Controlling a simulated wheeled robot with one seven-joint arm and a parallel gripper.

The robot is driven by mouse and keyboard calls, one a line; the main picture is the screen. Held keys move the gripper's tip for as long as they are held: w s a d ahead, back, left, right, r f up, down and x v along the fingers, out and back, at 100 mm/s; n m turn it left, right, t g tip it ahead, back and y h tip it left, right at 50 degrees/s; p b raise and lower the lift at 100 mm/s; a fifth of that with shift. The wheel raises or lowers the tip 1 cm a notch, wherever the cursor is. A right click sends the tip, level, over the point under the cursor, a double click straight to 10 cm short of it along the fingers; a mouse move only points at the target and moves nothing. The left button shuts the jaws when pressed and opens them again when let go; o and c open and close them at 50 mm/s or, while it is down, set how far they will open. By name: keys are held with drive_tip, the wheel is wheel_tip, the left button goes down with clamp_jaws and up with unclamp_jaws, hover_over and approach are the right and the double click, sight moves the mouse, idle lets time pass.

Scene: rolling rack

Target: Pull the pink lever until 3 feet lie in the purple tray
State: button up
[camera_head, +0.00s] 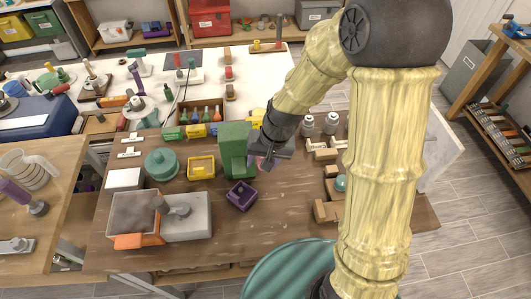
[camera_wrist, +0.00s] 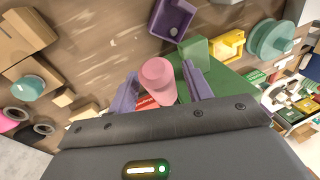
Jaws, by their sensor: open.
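The green dispenser (camera_head: 234,150) stands upright on the brown table, and its green body also shows in the wrist view (camera_wrist: 222,85). The pink lever (camera_wrist: 158,76) has a round knob end and shows between my open fingers (camera_wrist: 160,70). I cannot tell whether either finger touches it. In the head view my gripper (camera_head: 267,160) is at the dispenser's right side and mostly hides the lever. The purple tray (camera_head: 253,199) sits on the table in front of the dispenser. In the wrist view the tray (camera_wrist: 156,25) holds one small pale thing, too small to identify.
A yellow tray (camera_head: 201,167) and a teal round container (camera_head: 161,163) stand left of the dispenser. A clear bin (camera_head: 132,214) and a grey box (camera_head: 187,222) are at the front left. Wooden blocks (camera_head: 325,211) lie to the right. Table in front of the purple tray is clear.

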drive_tip(key=b+v, duration=0.1)
drive_tip(key=v, duration=1.6)
drive_tip(key=shift+d+r, duration=0.1)
drive_tip(key=s+d+f+t+h, duration=0.1)
drive_tip(key=s+d+f+h, duration=0.1)
drive_tip(key=s+d+f, duration=0.3)
drive_tip(key=d+f, duration=0.4)
drive_tip(key=f, duration=0.2)
drive_tip(key=shift+s+d+f+t+h, duration=0.2)
drive_tip(key=shift+d+f+t+h, duration=0.1)
drive_tip(key=shift+d+t, duration=0.1)
idle(1.5)
drive_tip(key=shift+c, duration=0.4)
drive_tip(key=shift+c, duration=1.1)
